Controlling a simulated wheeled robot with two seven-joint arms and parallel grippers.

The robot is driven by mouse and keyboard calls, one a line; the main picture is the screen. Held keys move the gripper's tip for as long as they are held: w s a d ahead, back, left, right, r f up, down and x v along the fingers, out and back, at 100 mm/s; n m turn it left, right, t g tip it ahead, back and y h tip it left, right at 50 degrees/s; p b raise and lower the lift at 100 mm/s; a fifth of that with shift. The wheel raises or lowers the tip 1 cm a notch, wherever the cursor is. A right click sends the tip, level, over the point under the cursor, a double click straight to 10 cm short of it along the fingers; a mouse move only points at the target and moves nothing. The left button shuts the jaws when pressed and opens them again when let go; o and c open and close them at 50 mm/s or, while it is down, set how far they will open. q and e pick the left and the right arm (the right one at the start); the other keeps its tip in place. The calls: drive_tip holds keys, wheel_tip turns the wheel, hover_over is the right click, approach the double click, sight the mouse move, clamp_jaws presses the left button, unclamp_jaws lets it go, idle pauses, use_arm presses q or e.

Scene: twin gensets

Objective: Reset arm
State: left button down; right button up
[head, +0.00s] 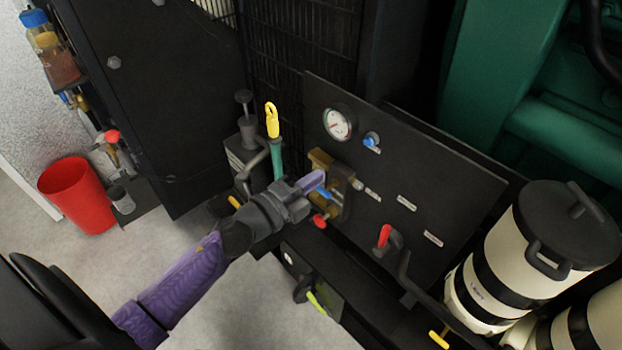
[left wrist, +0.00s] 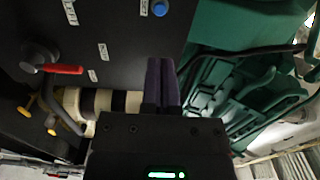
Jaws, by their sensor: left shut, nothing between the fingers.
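My left arm with its purple sleeve comes in from the lower left in the head view. My left gripper (head: 314,181) is shut and empty, its purple fingertips in front of the black panel (head: 400,165), close to a brass valve block (head: 323,160) with a blue handle. I cannot tell whether it touches the block. In the left wrist view the shut fingers (left wrist: 161,82) point past the panel (left wrist: 120,30) toward green machinery (left wrist: 225,75). My right gripper is not in view.
The panel carries a gauge (head: 337,124), a blue knob (head: 371,139) and a red-handled valve (head: 384,236). A yellow-topped green handle (head: 273,135) stands left of it. Cream canisters (head: 500,260) stand at right. A red bin (head: 77,195) is on the floor at left. Floor at lower middle is clear.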

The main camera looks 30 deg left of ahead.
use_arm(q)
drive_tip(key=shift+s, duration=0.15)
drive_tip(key=s+a+f+n+g+y+b, duration=0.1)
drive_tip(key=s+f+n+g+y, duration=0.2)
drive_tip(key=f, duration=0.6)
drive_tip(key=s+a+f+n+g+y+b, duration=0.1)
drive_tip(key=s+f+n, duration=0.3)
drive_tip(key=f, duration=0.5)
drive_tip(key=s+a+f+n+g+y+b, duration=0.1)
drive_tip(key=s+f+n+g+b, duration=0.2)
drive_tip(key=f, duration=0.6)
drive_tip(key=s+d+f+n+g, duration=0.1)
drive_tip(key=s+f+n+g, duration=0.2)
drive_tip(key=s, duration=0.6)
drive_tip(key=s+d+f+n+g, duration=0.2)
drive_tip(key=s+f+n+g, duration=0.1)
drive_tip(key=s+f, duration=0.4)
drive_tip(key=s+d+f+n+g+b, duration=0.1)
drive_tip(key=s+d+f+n+g, duration=0.1)
drive_tip(key=s+f, duration=0.4)
drive_tip(key=s+n+g, duration=0.1)
drive_tip(key=s, duration=0.4)
drive_tip(key=shift+s+d+g+y, duration=0.15)
drive_tip(key=shift+s+g+y, duration=0.15)
drive_tip(key=shift+y, duration=0.1)
